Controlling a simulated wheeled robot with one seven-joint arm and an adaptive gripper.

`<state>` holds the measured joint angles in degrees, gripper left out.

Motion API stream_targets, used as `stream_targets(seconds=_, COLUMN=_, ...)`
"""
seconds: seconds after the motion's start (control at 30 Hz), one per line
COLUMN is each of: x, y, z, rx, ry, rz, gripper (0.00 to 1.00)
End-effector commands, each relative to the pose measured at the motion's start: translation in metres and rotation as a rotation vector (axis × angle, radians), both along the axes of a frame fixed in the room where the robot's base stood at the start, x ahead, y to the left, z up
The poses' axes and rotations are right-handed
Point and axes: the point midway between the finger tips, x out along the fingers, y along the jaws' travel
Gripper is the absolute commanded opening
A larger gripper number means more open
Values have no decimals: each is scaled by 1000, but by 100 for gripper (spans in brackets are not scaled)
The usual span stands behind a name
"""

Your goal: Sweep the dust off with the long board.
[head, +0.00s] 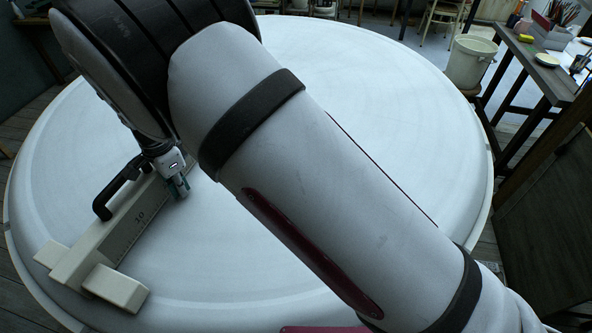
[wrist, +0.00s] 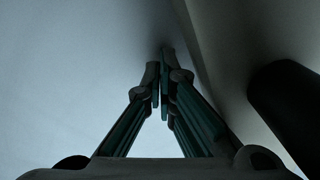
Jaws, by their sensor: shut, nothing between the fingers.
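The long board (head: 122,236) is cream, with a black handle (head: 118,188) on its side and cross pieces at its near end. It lies on the left part of the big round white plaster surface (head: 300,70); its far end is hidden behind my arm. My gripper (head: 181,190) is low beside the board's right side, toward its far part. In the wrist view, my gripper's (wrist: 160,72) fingertips are together and hold nothing. The board's pale side (wrist: 222,40) and dark handle (wrist: 290,105) are to their right. I cannot make out dust clearly.
A white bucket (head: 470,62) stands beyond the right rim. A dark table (head: 545,75) with a bowl (head: 547,60) and brushes is at the far right. The surface's far part is clear. My arm covers much of the middle.

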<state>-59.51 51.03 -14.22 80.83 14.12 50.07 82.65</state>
Motion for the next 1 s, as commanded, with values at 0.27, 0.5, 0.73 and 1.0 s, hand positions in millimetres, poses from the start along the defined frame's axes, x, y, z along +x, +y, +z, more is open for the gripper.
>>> stream_targets(seconds=0.27, x=-9, y=9, z=2, rx=9, ry=8, rz=17, gripper=0)
stream_targets(seconds=0.5, x=-3, y=22, z=1, rx=10, ry=6, rz=16, gripper=0)
stream_targets(seconds=0.73, x=3, y=34, z=1, rx=9, ry=3, rz=11, gripper=0)
stream_targets(seconds=1.0, x=8, y=47, z=1, rx=7, ry=2, rz=8, gripper=0)
